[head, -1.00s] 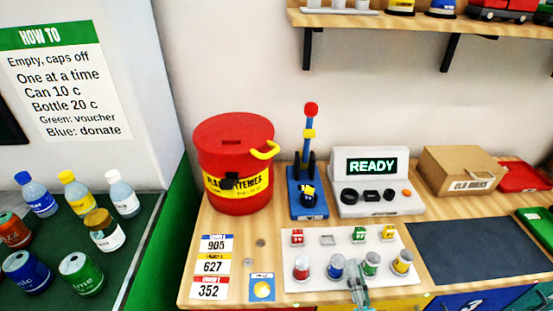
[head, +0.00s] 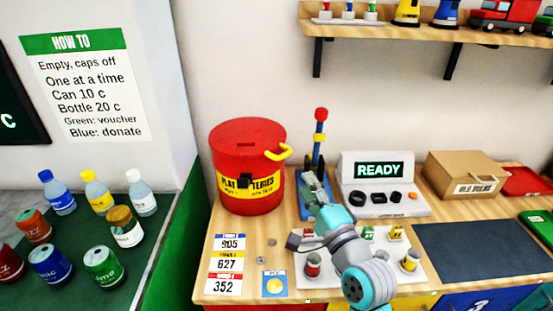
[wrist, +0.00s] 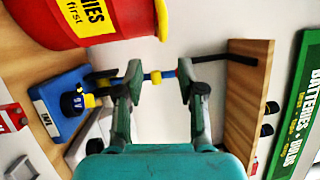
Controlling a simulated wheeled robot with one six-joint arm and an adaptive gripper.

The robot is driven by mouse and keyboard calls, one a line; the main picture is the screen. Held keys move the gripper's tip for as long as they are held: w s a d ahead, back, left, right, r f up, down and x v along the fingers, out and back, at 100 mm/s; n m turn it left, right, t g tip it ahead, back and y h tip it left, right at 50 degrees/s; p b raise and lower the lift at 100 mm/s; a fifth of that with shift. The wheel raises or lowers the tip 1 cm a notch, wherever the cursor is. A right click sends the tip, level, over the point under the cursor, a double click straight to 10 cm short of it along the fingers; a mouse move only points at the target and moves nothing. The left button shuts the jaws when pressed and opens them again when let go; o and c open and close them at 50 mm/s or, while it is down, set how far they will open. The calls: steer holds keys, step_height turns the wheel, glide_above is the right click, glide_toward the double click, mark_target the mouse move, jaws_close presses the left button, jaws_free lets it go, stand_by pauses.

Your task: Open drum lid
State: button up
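The red drum (head: 247,197) stands upright at the left of the wooden counter. Its red lid (head: 247,135) is on, with a dark slot in the top and a yellow handle (head: 279,153) at the right edge. My gripper (head: 312,188) is to the right of the drum and below the handle in the picture, apart from both. In the wrist view, the gripper (wrist: 160,82) has its two fingers spread with nothing held between them. The drum also shows at the top left there (wrist: 85,20), with part of the yellow handle (wrist: 162,20) at its edge.
A blue-based stand with a red-topped lever (head: 319,135) is right behind my gripper. The READY console (head: 385,205) and a cardboard box (head: 462,177) stand to the right. A white tray (head: 425,272) with small items lies in front, partly hidden by my arm. A shelf (head: 430,32) hangs above.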

mark_target(285, 153)
steer(key=shift+y, duration=0.4)
steer(key=x, duration=1.1)
steer(key=shift+a+r, duration=0.15)
steer(key=shift+a, duration=0.3)
jaws_close()
